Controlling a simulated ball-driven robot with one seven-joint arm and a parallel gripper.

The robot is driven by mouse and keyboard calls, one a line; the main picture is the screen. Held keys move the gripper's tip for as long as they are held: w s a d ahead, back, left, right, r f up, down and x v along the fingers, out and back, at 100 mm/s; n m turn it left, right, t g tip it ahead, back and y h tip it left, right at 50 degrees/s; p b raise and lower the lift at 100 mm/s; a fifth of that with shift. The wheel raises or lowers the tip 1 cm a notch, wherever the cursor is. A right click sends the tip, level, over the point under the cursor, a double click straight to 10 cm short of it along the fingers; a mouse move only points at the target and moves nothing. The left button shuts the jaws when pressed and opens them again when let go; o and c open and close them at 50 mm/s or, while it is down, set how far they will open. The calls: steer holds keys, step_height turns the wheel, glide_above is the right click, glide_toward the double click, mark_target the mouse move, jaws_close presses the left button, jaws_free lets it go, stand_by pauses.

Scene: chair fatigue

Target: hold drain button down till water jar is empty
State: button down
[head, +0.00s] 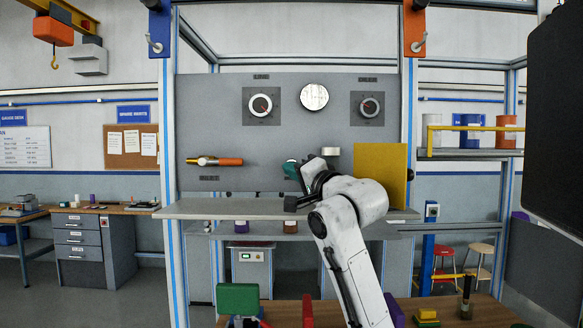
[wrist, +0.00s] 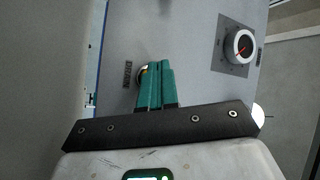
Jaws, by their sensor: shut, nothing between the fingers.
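My gripper (head: 291,166) is in front of the grey panel in the head view, its teal fingers shut and empty. In the wrist view the shut fingertips (wrist: 159,65) point at the panel beside a sideways label that seems to read DRAIN. The drain button (wrist: 142,71), a small round piece with a metallic rim, shows at the left edge of the fingertips and is partly hidden by them. I cannot tell whether the fingers touch it or whether it is pressed. In the head view my gripper and arm hide the button. I cannot make out a water jar in either view.
The grey panel (head: 225,110) carries a left dial (head: 261,105), a round gauge (head: 314,96) and a right dial (head: 369,106). An orange-handled lever (head: 217,161) sticks out at left. A yellow plate (head: 396,160) stands right of my wrist. A grey shelf (head: 220,208) runs below.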

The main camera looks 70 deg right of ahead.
steer(key=shift+a, duration=0.1)
steer(key=shift+s+a+p, duration=0.1)
steer(key=shift+s+a, duration=0.25)
steer(key=shift+a, duration=0.4)
steer(key=shift+s+a+p, duration=0.15)
steer(key=shift+s+a, duration=0.15)
steer(key=shift+a, duration=0.45)
steer(key=shift+s+a+p, duration=0.1)
steer(key=shift+s+a, duration=0.25)
steer(key=shift+a, duration=0.4)
steer(key=shift+s, duration=0.1)
